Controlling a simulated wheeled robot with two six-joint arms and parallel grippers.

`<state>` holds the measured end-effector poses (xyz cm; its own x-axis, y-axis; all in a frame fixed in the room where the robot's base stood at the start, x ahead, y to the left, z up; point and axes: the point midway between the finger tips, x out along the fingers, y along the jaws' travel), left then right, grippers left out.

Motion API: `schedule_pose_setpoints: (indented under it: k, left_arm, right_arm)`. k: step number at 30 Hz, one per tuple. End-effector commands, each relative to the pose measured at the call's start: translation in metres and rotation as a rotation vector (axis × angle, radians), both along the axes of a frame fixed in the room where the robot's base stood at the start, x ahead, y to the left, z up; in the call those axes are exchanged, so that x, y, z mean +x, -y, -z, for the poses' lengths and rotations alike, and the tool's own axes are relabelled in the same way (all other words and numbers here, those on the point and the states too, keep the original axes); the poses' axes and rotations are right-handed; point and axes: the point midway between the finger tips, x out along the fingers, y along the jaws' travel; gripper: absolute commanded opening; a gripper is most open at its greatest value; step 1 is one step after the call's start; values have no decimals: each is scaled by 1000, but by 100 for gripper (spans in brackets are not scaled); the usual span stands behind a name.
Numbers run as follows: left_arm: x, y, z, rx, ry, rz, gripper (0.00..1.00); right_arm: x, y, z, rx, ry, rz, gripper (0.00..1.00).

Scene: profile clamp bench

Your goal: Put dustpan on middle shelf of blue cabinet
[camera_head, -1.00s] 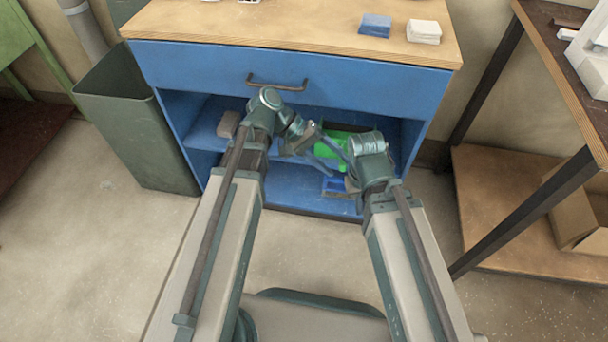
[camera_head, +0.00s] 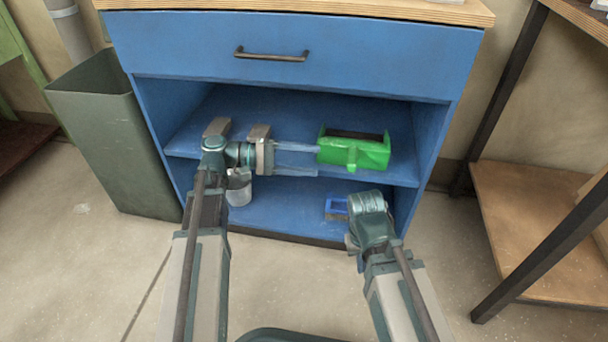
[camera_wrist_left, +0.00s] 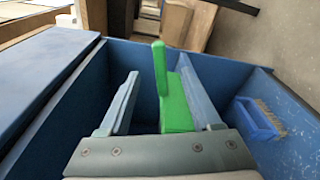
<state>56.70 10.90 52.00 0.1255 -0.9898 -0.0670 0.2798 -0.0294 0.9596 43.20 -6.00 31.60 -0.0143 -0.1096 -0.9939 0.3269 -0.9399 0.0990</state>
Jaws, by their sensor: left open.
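The green dustpan (camera_head: 355,152) sits on the middle shelf (camera_head: 405,170) of the blue cabinet (camera_head: 290,45), right of centre near the front edge. My left gripper (camera_head: 317,160) reaches in from the left. It is open, its fingers pointing right at the dustpan's left end. In the left wrist view the dustpan (camera_wrist_left: 174,105) shows between the two spread fingers, with no clear grip on it. My right gripper (camera_head: 354,240) is low in front of the cabinet, below the shelf; its fingers are hidden behind its wrist.
A blue brush (camera_head: 336,208) and a pale container (camera_head: 239,190) stand in the bottom compartment. The drawer above, with its handle (camera_head: 270,56), is shut. A green bin (camera_head: 105,125) stands left; a wooden rack (camera_head: 525,225) stands right.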

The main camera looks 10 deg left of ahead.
Motion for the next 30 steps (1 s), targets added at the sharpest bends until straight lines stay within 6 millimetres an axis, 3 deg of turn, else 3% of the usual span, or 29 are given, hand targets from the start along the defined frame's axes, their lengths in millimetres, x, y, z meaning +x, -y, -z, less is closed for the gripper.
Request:
schedule_pose_setpoints:
  k: [3,17,23,30]
  left_arm:
    - [2,-5,5,-21,3,-8,65]
    - [2,-5,3,-28,4,-10,65]
    - [4,16,5,-28,4,-7,65]
    - [10,61,6,-28,4,-6,65]
  right_arm:
    - [0,0,10,0,0,0,0]
    - [0,0,10,0,0,0,0]
    - [0,0,11,0,0,0,0]
    - [0,0,13,0,0,0,0]
